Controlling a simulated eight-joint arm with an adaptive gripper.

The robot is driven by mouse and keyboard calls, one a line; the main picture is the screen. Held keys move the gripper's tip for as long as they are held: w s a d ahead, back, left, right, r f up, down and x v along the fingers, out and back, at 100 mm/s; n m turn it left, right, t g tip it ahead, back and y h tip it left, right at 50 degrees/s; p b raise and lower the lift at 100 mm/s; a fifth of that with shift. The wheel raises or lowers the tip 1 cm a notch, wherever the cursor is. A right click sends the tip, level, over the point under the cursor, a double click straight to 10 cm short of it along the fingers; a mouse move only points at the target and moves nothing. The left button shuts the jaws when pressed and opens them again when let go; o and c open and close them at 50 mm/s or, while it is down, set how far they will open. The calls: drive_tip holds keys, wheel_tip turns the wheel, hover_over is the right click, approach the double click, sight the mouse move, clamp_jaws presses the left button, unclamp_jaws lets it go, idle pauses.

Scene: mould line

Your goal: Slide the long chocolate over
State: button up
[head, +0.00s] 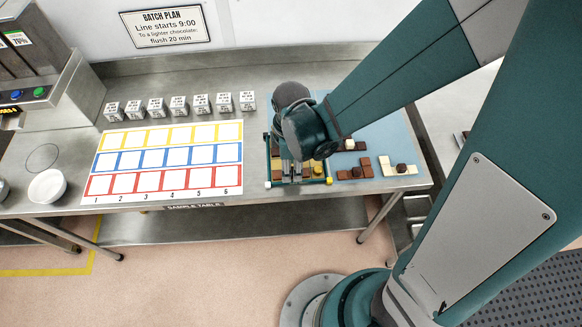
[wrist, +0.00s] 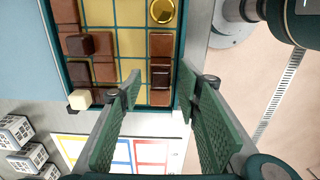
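A teal-framed tray (wrist: 130,108) with a yellow grid holds brown chocolate pieces. A brown column (wrist: 159,46) stands along its right side in the wrist view, with a darker piece (wrist: 160,76) in its middle; I cannot tell whether this is one long chocolate or several. More brown and dark pieces (wrist: 68,45) line the tray's left side. My gripper (wrist: 160,90) is open, its two green fingers apart on either side of the right column; I cannot tell whether they touch it. In the head view my gripper (head: 299,166) is over the tray (head: 272,183), and my arm hides much of it.
A round gold piece (wrist: 162,12) sits in the tray, and a cream cube (wrist: 80,100) at its corner. Loose chocolates (head: 354,173) lie on a blue mat (head: 402,143) to the right. A numbered chart (head: 164,171), several white cubes (head: 179,106) and a white bowl (head: 47,187) stand left.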

wheel_tip(320, 180, up, 11)
idle(1.1)
drive_tip(key=shift+r, duration=0.1)
idle(1.1)
